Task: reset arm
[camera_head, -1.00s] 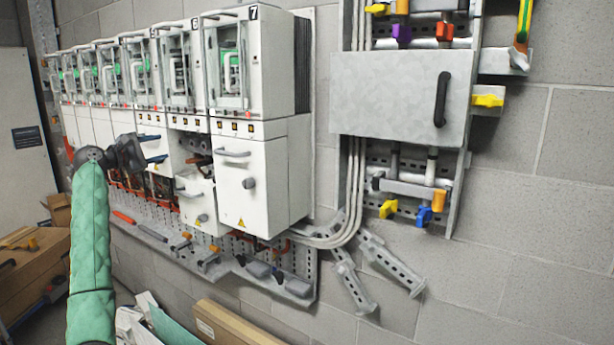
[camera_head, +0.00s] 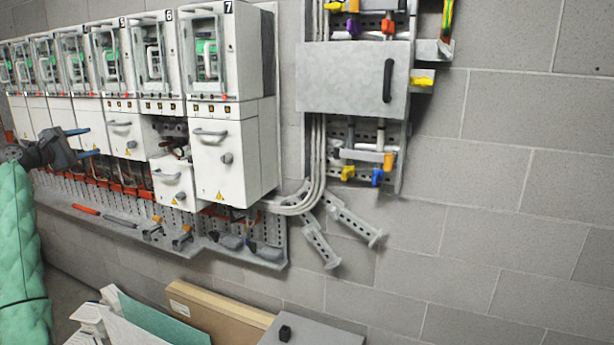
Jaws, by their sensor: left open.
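My left gripper (camera_head: 82,142) is at the left side of the head view, on the end of my arm in a green quilted sleeve. Its two blue-tipped fingers stand apart and nothing is between them. It hangs in front of the row of white drive cabinets, clear of the drawer fronts as far as I can tell. The cabinet marked 7 (camera_head: 225,151) is to the right of it. A lower drawer (camera_head: 173,183) beside cabinet 7 stands lower than its neighbours. My right gripper is not in view.
A perforated shelf (camera_head: 270,254) with tools runs below the cabinets. A grey box with a black handle (camera_head: 345,78) is on the wall, with coloured clamps around it. Cardboard (camera_head: 215,310) and a grey surface (camera_head: 318,334) are at the bottom. The wall at right is bare.

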